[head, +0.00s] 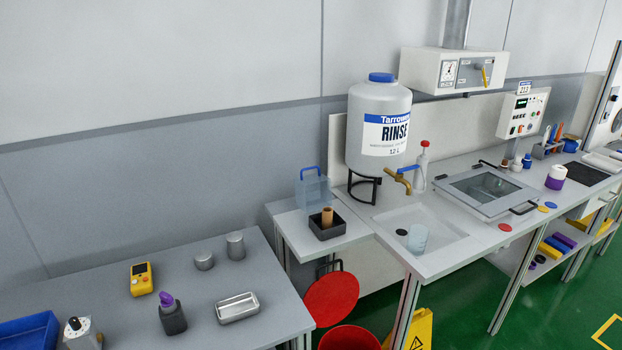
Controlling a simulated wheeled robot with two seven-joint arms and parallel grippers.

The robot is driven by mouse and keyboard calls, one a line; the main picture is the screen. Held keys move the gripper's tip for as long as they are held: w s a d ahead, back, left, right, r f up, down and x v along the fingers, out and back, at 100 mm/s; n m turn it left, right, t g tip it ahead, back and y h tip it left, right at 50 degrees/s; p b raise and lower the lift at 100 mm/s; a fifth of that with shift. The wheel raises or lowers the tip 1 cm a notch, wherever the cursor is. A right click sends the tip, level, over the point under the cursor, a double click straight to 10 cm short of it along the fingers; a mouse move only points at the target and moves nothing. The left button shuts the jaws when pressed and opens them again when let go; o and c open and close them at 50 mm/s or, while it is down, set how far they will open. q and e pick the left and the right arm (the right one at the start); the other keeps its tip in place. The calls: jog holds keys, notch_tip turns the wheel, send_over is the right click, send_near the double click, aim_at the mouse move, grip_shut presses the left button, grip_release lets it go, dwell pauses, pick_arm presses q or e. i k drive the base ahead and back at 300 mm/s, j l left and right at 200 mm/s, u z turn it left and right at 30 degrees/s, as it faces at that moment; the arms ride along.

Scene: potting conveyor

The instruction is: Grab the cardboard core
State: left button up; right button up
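The cardboard core (327,217) is a small brown tube. It stands upright in a dark square tray (327,233) on the small side table left of the sink. Its upper part shows above the tray's rim and its foot is hidden inside. Neither of my grippers shows in the head view.
A clear box with a blue handle (313,188) stands just behind the dark tray. The rinse tank (379,125) on its black stand and the sink (421,229) are to the right. A grey table (200,290) with a yellow meter (141,279) and metal containers is at front left.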

aim_at(328, 211)
jog(key=i+l+u, duration=0.1)
jog(key=l, duration=0.3)
jog(key=i+l+u, duration=0.1)
jog(key=i+l, duration=0.2)
jog(key=l, duration=0.15)
jog(key=i+l+u, duration=0.15)
jog(key=l, duration=0.3)
jog(key=i+l+u, duration=0.1)
jog(key=l, duration=0.35)
jog(key=i+l+u, duration=0.1)
jog(key=l, duration=0.35)
jog(key=i+l+u, duration=0.1)
jog(key=l, duration=0.4)
jog(key=i+l+u, duration=0.1)
jog(key=l, duration=0.4)
jog(key=i, duration=0.1)
